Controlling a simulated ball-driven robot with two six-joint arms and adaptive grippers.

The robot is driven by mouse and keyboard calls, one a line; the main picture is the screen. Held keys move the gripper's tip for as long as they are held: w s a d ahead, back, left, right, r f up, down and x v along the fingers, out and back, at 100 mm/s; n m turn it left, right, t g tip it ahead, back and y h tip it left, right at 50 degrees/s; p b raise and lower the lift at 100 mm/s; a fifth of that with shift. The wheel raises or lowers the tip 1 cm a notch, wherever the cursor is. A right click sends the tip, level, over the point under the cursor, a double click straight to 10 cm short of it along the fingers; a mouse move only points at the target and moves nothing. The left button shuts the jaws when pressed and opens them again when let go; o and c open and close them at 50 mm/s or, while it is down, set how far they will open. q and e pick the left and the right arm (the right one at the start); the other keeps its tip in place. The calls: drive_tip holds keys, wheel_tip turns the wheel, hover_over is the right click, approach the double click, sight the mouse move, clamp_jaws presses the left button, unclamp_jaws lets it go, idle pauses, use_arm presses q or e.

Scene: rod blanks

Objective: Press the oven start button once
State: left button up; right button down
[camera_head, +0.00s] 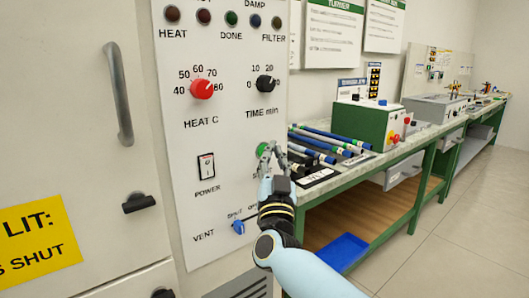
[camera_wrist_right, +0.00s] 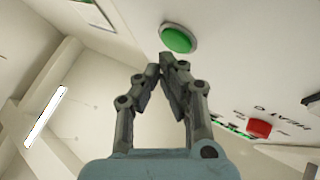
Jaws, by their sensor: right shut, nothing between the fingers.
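The green start button (camera_head: 262,150) is on the white oven control panel (camera_head: 222,130), below the TIME knob. My right gripper (camera_head: 272,152) is shut and empty, with its fingertips right beside the button and partly covering it in the head view. In the right wrist view the round green button (camera_wrist_right: 177,38) shows whole, just beyond the fingertips of the right gripper (camera_wrist_right: 162,68). I cannot tell whether the tips touch it. The left gripper is not in view.
The panel also holds a red HEAT knob (camera_head: 202,89), a black TIME knob (camera_head: 265,83), a POWER switch (camera_head: 206,167) and a blue VENT lever (camera_head: 238,227). A green-framed bench (camera_head: 395,165) with several rods (camera_head: 335,140) stands close on the right.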

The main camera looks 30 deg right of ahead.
drive_tip(key=shift+w, duration=0.3)
drive_tip(key=shift+w, duration=0.35)
idle(0.5)
drive_tip(key=shift+s, duration=0.15)
drive_tip(key=shift+s+p, duration=0.45)
drive_tip(key=shift+s, duration=0.2)
